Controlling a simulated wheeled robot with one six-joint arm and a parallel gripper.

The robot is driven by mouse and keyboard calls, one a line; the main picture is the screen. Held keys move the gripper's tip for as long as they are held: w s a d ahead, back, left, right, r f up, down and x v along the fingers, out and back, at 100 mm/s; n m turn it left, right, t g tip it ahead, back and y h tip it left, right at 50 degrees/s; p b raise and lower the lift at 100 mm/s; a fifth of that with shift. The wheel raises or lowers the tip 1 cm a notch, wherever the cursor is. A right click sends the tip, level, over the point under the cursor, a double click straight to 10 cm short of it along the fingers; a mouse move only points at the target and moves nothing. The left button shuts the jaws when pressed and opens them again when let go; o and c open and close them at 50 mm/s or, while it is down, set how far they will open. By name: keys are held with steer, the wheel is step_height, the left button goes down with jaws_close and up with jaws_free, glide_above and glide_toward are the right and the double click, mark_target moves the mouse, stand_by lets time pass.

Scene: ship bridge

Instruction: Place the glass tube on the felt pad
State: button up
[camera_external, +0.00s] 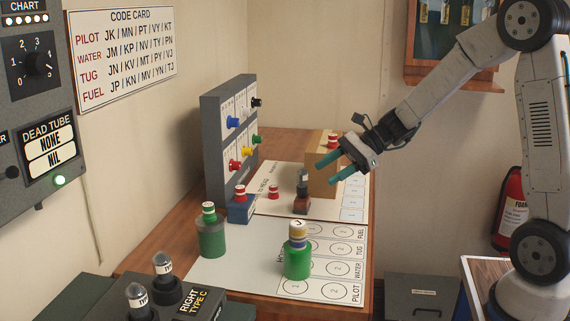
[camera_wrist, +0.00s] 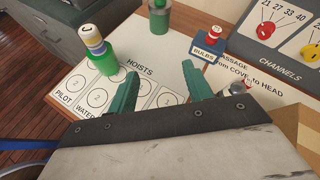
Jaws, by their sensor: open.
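My gripper (camera_external: 327,170) is open and empty, raised above the far part of the wooden table, with its teal fingers pointing left. In the wrist view its fingers (camera_wrist: 160,74) are spread over the hoists board. A small grey glass-like tube (camera_external: 302,180) stands on a dark red-brown base, left of and below my fingertips. It also shows partly, right of the right finger, in the wrist view (camera_wrist: 237,88). Two more glass tubes, one nearer (camera_external: 137,298) and one farther (camera_external: 162,264), stand in dark sockets at lower left. I cannot tell which surface is the felt pad.
A green cylinder with stacked rings (camera_external: 297,262) and a darker green one (camera_external: 211,238) stand on the near board. A blue bulbs block (camera_external: 240,209), a grey switch panel (camera_external: 213,140) and a tan box (camera_external: 320,185) stand farther back. The near board's middle is clear.

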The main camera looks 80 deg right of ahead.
steer(key=s+a+r+n+g, duration=0.25)
steer(key=s+a+n, duration=0.2)
steer(key=a, duration=0.25)
steer(key=s+a+r+n+g, duration=0.1)
steer(key=s+a+n+g, duration=0.25)
steer(key=a+n, duration=0.35)
steer(key=s+a+r+n+g, duration=0.2)
steer(key=s+a+n, duration=0.25)
steer(key=a, duration=0.35)
steer(key=s+a+n+g+h, duration=0.1)
steer(key=s+n+h, duration=0.5)
steer(key=s+n, duration=0.5)
steer(key=s, duration=0.5)
steer(key=shift+f, duration=0.15)
steer(key=shift+a, duration=0.1)
